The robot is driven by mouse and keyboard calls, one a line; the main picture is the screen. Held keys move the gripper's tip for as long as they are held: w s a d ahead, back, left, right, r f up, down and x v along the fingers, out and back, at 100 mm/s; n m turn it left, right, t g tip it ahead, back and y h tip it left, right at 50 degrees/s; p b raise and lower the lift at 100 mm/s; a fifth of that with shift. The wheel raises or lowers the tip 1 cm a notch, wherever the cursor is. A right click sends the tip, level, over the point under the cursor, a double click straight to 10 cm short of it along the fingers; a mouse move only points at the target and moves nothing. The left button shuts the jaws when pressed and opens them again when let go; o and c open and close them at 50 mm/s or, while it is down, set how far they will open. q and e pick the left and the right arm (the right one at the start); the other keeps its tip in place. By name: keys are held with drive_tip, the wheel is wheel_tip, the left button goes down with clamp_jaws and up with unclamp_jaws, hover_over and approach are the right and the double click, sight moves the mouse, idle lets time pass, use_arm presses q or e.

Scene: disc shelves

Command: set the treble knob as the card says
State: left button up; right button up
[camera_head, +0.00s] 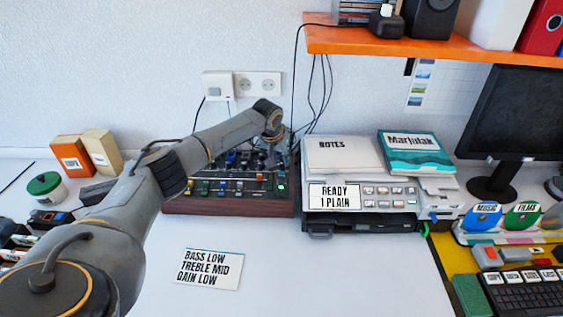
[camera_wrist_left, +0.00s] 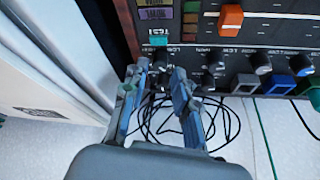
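The card (camera_head: 208,268) lies on the white table and reads "BASS LOW, TREBLE MID, GAIN LOW". The mixer (camera_head: 228,205), dark with a wooden front edge, stands behind it, partly covered by my left arm. In the left wrist view, the mixer panel (camera_wrist_left: 260,32) shows several knobs and an orange switch. My left gripper (camera_wrist_left: 157,75) points at a row of dark knobs near the panel's edge. Its fingers are apart, with a dark knob (camera_wrist_left: 160,60) showing between or just beyond the tips; contact is unclear. I cannot read that knob's label. My right gripper is out of view.
A grey device (camera_head: 380,217) with a "READY 1 PLAIN" display stands close right of the mixer, bearing notes and a book. Loose black cables (camera_wrist_left: 185,122) lie behind the mixer. An orange shelf (camera_head: 430,47) hangs above. The table around the card is clear.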

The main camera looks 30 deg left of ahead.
sight(282, 166)
use_arm(q)
drive_tip(key=shift+w+f, duration=0.2)
drive_tip(key=shift+f, duration=0.35)
drive_tip(key=shift+w+f, duration=0.15)
drive_tip(key=shift+f, duration=0.15)
drive_tip(key=shift+w+f, duration=0.1)
drive_tip(key=shift+f, duration=0.15)
drive_tip(key=shift+c, duration=0.5)
clamp_jaws()
drive_tip(key=shift+m+h, duration=0.3)
drive_tip(key=shift+m, duration=0.4)
drive_tip(key=shift+a+f+m+h+b, duration=0.15)
drive_tip(key=shift+m+h+b, duration=0.45)
drive_tip(key=shift+m, duration=1)
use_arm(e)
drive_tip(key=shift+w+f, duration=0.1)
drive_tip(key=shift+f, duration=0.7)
